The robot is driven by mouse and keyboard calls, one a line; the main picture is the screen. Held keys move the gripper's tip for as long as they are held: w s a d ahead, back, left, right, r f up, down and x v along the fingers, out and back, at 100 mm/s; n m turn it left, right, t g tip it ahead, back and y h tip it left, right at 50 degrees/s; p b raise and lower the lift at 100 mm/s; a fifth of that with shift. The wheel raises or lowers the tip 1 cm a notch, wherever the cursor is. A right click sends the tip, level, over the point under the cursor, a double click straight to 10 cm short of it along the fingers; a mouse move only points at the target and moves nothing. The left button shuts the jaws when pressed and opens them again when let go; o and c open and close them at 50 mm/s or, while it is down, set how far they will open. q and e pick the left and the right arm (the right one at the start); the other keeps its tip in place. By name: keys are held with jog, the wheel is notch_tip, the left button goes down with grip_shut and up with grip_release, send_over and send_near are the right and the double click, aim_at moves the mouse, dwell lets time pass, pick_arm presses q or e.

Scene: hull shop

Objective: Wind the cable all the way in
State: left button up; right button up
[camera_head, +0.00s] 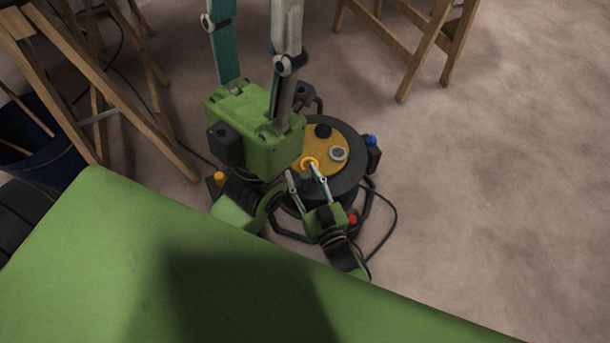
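A black cable reel (348,184) stands on the floor with a yellow-orange round face. The face carries an orange ring (310,162), a black knob (322,131) and a grey round fitting (338,153). Dark cable (395,212) loops on the floor at the reel's right. A thin dark line, possibly cable, runs off to the upper left. My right gripper (301,168) is at the reel's near side, fingers apart, one tip by the orange ring; contact is unclear. My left gripper (251,6) points up, fingers wide apart and empty; it hides the reel's left part.
Wooden trestle legs (75,65) and a dark blue bucket (40,140) are at the left. Another wooden trestle (430,45) stands at the top right. Open concrete floor (500,180) lies to the right. My green body fills the bottom.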

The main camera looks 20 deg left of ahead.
jog(key=shift+r, duration=5)
